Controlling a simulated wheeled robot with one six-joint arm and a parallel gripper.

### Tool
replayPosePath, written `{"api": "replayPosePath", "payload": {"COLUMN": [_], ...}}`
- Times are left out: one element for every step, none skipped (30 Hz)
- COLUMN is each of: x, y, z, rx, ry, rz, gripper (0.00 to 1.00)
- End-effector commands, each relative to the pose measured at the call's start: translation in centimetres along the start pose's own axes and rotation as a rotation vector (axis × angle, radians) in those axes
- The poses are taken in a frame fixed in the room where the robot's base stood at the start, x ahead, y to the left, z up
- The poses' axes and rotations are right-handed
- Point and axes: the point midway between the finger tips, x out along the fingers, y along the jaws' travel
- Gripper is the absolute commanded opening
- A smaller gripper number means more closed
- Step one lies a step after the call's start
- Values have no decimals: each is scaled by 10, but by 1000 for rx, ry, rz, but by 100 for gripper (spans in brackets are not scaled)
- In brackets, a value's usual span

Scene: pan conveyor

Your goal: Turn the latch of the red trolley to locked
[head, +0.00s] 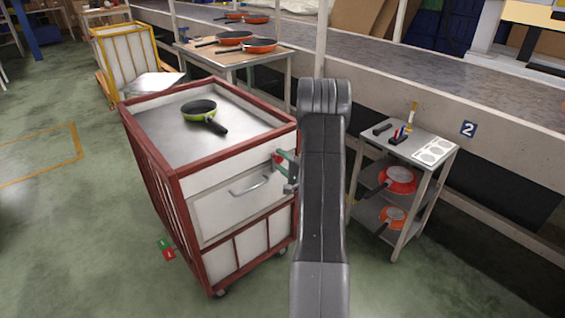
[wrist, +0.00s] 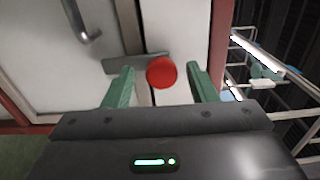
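The red trolley (head: 187,225) has a red frame, pale panels and a metal top. Its latch shows in the wrist view as a grey bar (wrist: 120,64) lying roughly level, with a round red knob (wrist: 161,73) at its right part. My gripper (wrist: 159,72) is open, with one green finger on each side of the knob and a visible gap at both sides. In the head view my gripper (head: 286,168) is at the trolley's upper right front corner, and my arm hides part of that corner.
A curved drawer handle (head: 250,186) is left of the latch. A green pan (head: 199,107) lies on the trolley top. A small shelf cart (head: 447,147) with pans stands to the right. A red and green block (head: 166,249) lies near the trolley's left foot.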

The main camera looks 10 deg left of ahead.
Motion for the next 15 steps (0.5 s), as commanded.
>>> {"api": "replayPosePath", "payload": {"x": [0, 0, 0, 0, 0, 0, 0, -1, -3, -5, -8, -13, -18, -24, -32], "y": [0, -1, -1, -1, -1, -1, -1, -1, -1, -2, -2, -2, -2, -2, -2], "z": [0, 0, 0, 0, 0, 0, 0, 0, 0, -1, -1, -1, -1, -1, -1], "rx": [-1, -1, -1, -1, -2, -2, -2, -2, -2, -2, -2, -1, 0, 0, 0], "ry": [0, 0, 0, -1, -1, -1, 0, 0, 0, 0, 1, 1, 2, 3, 3], "rz": [-1, -1, -1, -1, -2, -2, -2, -2, -2, -2, -2, -2, -1, -1, -1], "gripper": [52, 52, 52, 52, 52, 52, 52, 52, 52, 52, 52, 52, 52, 52, 52]}}
